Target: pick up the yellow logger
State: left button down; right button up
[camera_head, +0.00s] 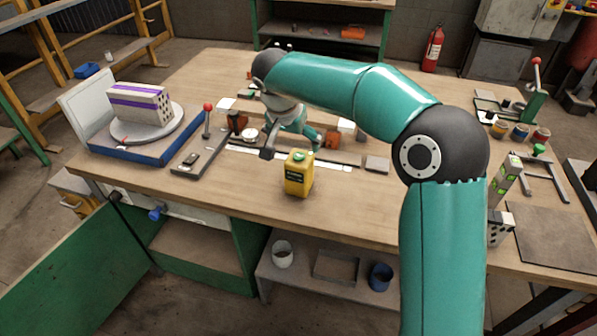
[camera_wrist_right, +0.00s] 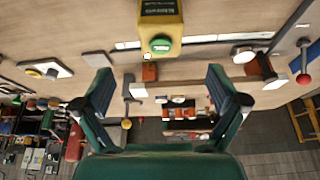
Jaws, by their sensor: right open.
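The yellow logger (camera_head: 298,178) stands upright on the wooden workbench near its front edge, with a dark label on its front and a green knob on top. In the right wrist view the logger (camera_wrist_right: 160,28) shows at the top, cut off by the frame edge, its green knob facing the camera. The logger lies beyond the fingertips. My left gripper is not in view.
A blue turntable base (camera_head: 140,150) carries a white hollow brick (camera_head: 140,103) with purple bands at left. A red-knobbed lever fixture (camera_head: 200,158) stands left of the logger. A flat grey block (camera_head: 377,164) lies to its right. Bare bench surrounds the logger's front.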

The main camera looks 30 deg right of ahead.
aim_at(300, 157)
jog(key=x, duration=0.8)
jog(key=shift+s+d+f, duration=0.1)
jog(key=shift+d+f, duration=0.1)
jog(key=shift+f, duration=0.15)
jog(key=shift+a+p+x, duration=0.15)
jog(key=shift+p+x, duration=0.25)
jog(key=shift+x, duration=0.95)
jog(key=shift+a+p+x, duration=0.2)
jog(key=shift+p+x, duration=0.2)
jog(key=shift+x, duration=0.9)
jog(key=shift+f, duration=0.1)
jog(key=c, duration=1.3)
jog(key=shift+s, duration=0.1)
jog(key=shift+a+f, duration=0.1)
